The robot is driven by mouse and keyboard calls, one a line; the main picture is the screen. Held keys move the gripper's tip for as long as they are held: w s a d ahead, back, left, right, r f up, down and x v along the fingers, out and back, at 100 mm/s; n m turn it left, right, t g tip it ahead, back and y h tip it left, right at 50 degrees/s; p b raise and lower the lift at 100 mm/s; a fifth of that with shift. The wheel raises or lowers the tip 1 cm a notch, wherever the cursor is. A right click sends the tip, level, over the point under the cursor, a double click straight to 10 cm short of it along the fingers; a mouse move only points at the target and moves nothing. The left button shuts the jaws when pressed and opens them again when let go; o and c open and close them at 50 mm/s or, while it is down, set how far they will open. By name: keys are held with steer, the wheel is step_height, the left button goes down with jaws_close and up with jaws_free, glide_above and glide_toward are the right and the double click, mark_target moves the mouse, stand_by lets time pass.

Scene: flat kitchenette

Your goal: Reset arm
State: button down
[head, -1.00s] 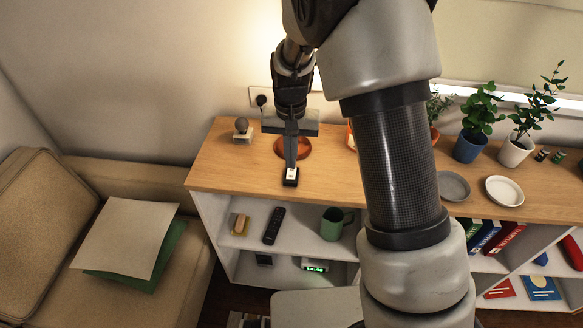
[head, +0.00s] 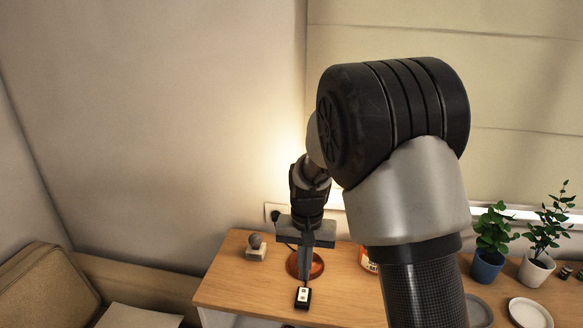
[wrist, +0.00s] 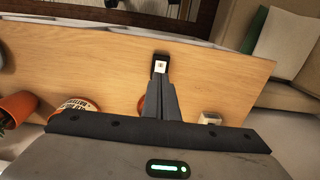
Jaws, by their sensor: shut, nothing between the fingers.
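My gripper (head: 304,272) hangs over the left part of the wooden shelf top in the head view, fingers together and pointing down. In the wrist view the shut fingers (wrist: 161,90) reach toward a small black device with a white face (wrist: 160,66). The device also shows in the head view (head: 302,297), just below the fingertips. I cannot tell whether the fingertips touch it. Nothing shows between the fingers. My arm's elbow fills the right middle of the head view.
The wooden top (head: 235,290) holds a small ball on a block (head: 256,247), a round reddish-brown base (head: 317,264), a blue-potted plant (head: 487,264), a white-potted plant (head: 537,268) and a white dish (head: 530,313). A sofa (head: 45,290) stands left. The wall is behind.

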steer(key=s+d+r+t+p, duration=0.1)
steer(key=s+d+r, duration=0.15)
steer(key=r, duration=0.35)
steer(key=s+d+r+n+t+p, duration=0.1)
steer(key=s+r, duration=0.3)
steer(key=r, duration=0.3)
steer(key=s+d+r+t+p, duration=0.1)
steer(key=s+d+r, duration=0.1)
steer(key=s+r, duration=0.3)
steer(key=s+d+r+n+t+p, duration=0.1)
steer(key=s+d+r+t, duration=0.1)
steer(key=s+d+r, duration=0.2)
steer(key=shift+s+d+r+p, duration=0.25)
steer(key=shift+s+r, duration=1.55)
steer(key=shift+s, duration=1.8)
